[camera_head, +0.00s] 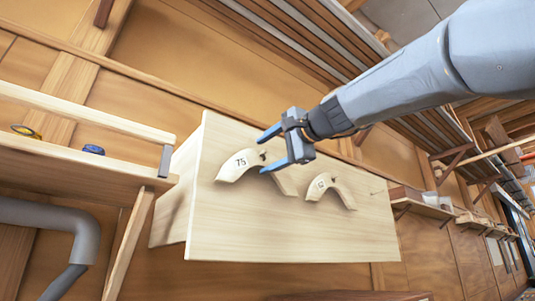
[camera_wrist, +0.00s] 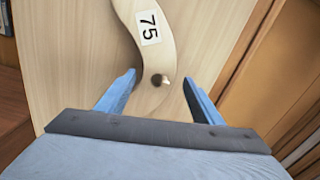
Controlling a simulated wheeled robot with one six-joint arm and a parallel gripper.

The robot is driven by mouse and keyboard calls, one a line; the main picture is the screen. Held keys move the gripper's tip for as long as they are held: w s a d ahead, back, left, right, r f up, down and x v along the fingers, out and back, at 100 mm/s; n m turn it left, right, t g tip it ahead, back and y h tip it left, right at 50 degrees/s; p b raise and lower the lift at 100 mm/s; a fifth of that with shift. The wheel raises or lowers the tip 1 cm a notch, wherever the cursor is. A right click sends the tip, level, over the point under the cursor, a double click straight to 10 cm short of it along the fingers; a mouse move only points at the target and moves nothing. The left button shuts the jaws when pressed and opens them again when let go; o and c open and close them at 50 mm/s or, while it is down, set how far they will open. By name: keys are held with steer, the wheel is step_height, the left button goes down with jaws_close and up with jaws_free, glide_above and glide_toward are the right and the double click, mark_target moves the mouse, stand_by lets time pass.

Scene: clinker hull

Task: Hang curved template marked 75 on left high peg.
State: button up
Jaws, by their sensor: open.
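The curved template marked 75 (camera_head: 236,166) is pale wood and lies against the upright face of a pale board (camera_head: 225,230), at its left. It seems to hang on a peg (camera_wrist: 165,79) that shows at a dark hole in the wrist view. The template (camera_wrist: 150,50) runs between my fingers there. My gripper (camera_head: 268,151) is open, its blue fingertips on either side of the template near the peg.
A small peg or mark (camera_head: 374,193) shows bare on the board's right part. A wooden shelf (camera_head: 80,160) with small yellow and blue items stands close at left, above a grey pipe (camera_head: 60,218). More wall shelves (camera_head: 420,208) run along the right.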

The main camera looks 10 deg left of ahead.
steer(key=shift+d, duration=0.1)
